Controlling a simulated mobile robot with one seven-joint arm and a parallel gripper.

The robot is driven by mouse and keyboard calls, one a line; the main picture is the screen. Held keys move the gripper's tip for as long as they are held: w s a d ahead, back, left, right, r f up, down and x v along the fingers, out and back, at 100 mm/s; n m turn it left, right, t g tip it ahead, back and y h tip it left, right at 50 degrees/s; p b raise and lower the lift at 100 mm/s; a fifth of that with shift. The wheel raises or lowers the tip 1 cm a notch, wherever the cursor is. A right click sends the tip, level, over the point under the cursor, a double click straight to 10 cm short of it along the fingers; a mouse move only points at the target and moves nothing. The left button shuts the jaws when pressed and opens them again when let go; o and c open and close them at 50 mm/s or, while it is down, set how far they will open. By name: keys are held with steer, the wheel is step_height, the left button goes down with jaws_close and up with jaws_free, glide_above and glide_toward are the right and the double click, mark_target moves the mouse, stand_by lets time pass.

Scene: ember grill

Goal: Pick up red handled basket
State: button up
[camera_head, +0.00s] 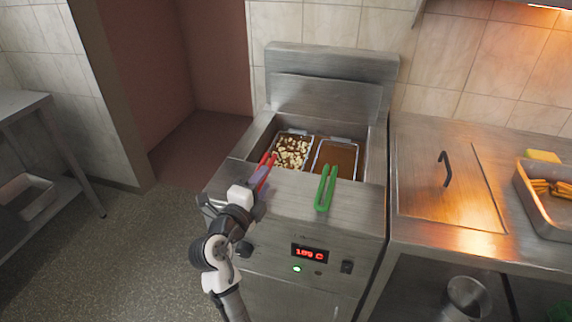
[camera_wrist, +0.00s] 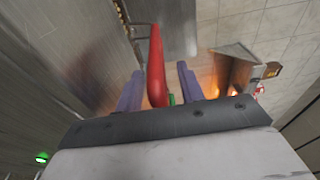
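The red handled basket (camera_head: 308,137) sits in the left well of the fryer and holds pale pieces of food. Its red handle (camera_head: 264,172) sticks out over the fryer's front edge. In the wrist view, the red handle (camera_wrist: 156,62) lies between the two purple fingers of my gripper (camera_wrist: 158,85). Gaps show on both sides of the handle, so my gripper is open around it. In the head view my gripper (camera_head: 259,178) is at the handle, and the arm hides part of it.
A second basket (camera_head: 337,160) with a green handle (camera_head: 325,188) sits in the right well. The fryer front (camera_head: 318,225) has a lit display. A steel counter with a lidded section (camera_head: 450,190) and a tray (camera_head: 540,205) stands to the right. Open floor (camera_head: 140,250) lies to the left.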

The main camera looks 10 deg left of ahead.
jaws_close()
steer(key=shift+r, duration=0.1)
step_height(320, 180, up, 28)
steer(key=b, duration=0.3)
stand_by(0.9)
